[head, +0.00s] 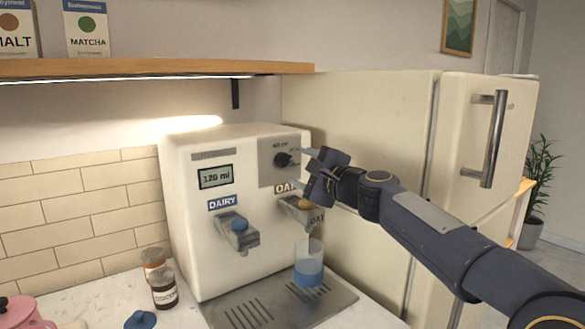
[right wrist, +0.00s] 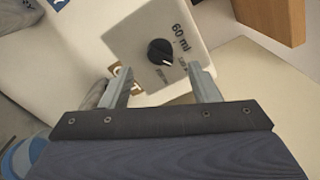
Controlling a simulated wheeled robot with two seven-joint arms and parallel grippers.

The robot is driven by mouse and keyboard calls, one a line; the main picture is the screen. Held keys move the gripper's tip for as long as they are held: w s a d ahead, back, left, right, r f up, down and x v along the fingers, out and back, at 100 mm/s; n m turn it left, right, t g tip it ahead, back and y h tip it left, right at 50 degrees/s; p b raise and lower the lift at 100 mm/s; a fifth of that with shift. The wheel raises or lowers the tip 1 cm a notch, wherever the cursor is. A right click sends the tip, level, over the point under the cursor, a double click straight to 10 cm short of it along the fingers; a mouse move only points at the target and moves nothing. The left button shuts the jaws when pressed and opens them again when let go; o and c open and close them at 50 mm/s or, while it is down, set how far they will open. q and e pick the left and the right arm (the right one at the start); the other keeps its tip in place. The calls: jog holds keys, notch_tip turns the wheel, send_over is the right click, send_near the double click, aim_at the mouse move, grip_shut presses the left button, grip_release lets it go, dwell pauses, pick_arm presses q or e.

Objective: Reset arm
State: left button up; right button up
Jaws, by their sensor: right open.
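My right gripper (head: 308,178) is open and empty in front of the upper right of the white milk dispenser (head: 186,165). In the right wrist view its two fingers (right wrist: 160,90) stand apart, with the black knob (right wrist: 161,52) showing between and beyond them. The knob also shows in the head view (head: 283,159), just left of the fingers, and the fingers appear clear of it. A cup with a blue lower part (head: 309,265) stands under the oat spout on the drip tray (head: 245,312). My left gripper is not in view.
The dispenser display (head: 215,177) reads 120 ml. A fridge (head: 360,120) with a metal handle (head: 494,140) stands right of the dispenser. Small jars (head: 163,288) and a pink pot (head: 20,314) are at lower left. A wooden shelf (head: 150,67) holding cartons runs above.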

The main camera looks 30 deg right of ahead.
jog(key=shift+s+d, duration=0.1)
jog(key=shift+s, duration=1.15)
jog(key=shift+s+a+f, duration=0.1)
jog(key=shift+a, duration=0.1)
jog(key=s+a+f+n+g+y+p, duration=0.45)
jog(key=s+a+f+n+g, duration=0.25)
jog(key=s+a+f+n, duration=0.55)
jog(key=s+a+f+n+g+h+p, duration=0.1)
jog(key=s+a+f+n+g, duration=0.1)
jog(key=s+f+n, duration=0.2)
jog(key=s+a+f+n+g+h+p, duration=0.1)
jog(key=s+a+f+n+g+p, duration=0.1)
jog(key=s+f, duration=0.6)
jog(key=s+n+g, duration=0.1)
jog(key=s+n, duration=0.1)
jog(key=s, duration=0.3)
jog(key=shift+a, duration=0.35)
